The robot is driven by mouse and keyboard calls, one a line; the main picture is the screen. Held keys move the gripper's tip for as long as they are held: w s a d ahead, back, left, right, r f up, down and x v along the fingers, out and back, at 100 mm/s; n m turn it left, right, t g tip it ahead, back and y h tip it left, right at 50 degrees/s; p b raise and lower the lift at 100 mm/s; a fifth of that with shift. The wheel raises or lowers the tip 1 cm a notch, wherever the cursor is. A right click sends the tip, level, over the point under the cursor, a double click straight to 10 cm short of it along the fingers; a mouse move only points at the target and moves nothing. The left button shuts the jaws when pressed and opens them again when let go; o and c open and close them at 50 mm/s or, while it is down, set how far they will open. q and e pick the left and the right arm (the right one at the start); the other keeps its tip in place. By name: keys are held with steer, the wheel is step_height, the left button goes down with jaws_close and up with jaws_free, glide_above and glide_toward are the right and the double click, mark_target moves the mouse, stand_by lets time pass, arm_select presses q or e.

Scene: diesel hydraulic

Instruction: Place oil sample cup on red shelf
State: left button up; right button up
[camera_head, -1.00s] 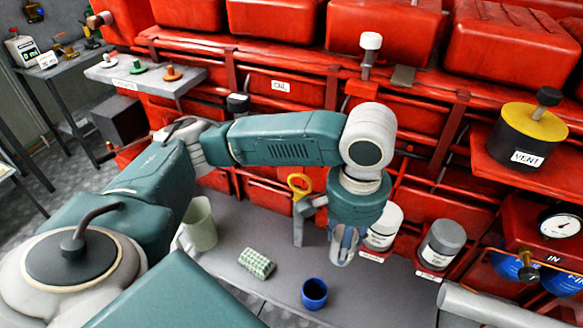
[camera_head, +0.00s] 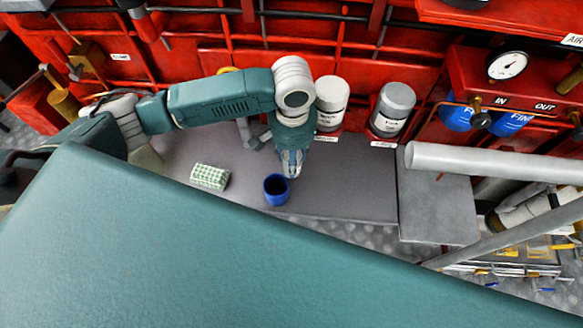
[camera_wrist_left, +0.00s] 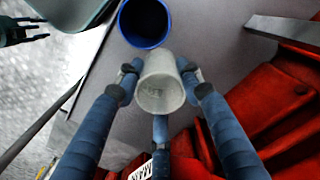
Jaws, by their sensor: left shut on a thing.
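My left gripper (camera_head: 291,168) is over the grey bench near its front edge, just right of and behind a blue cup (camera_head: 276,190). In the left wrist view its blue fingers (camera_wrist_left: 160,95) are shut around a small translucent whitish cup (camera_wrist_left: 160,80). The blue cup (camera_wrist_left: 145,22) stands upright just beyond it. I cannot read any label on the held cup. A red shelf (camera_head: 500,22) crosses the upper right of the head view. A dark fingered shape at the wrist view's top left may be my right gripper (camera_wrist_left: 30,32); its opening is unclear.
The grey bench (camera_head: 340,190) also holds a green checked cloth (camera_head: 210,177). Two labelled jars, one white (camera_head: 331,102) and one grey-topped (camera_head: 392,110), stand behind. A pressure gauge (camera_head: 507,65) is at right. A grey pipe (camera_head: 470,160) crosses the right side.

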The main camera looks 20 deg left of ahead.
arm_select(q)
steer(key=shift+f, duration=3.15)
steer(key=shift+f, duration=0.1)
steer(key=o, duration=0.8)
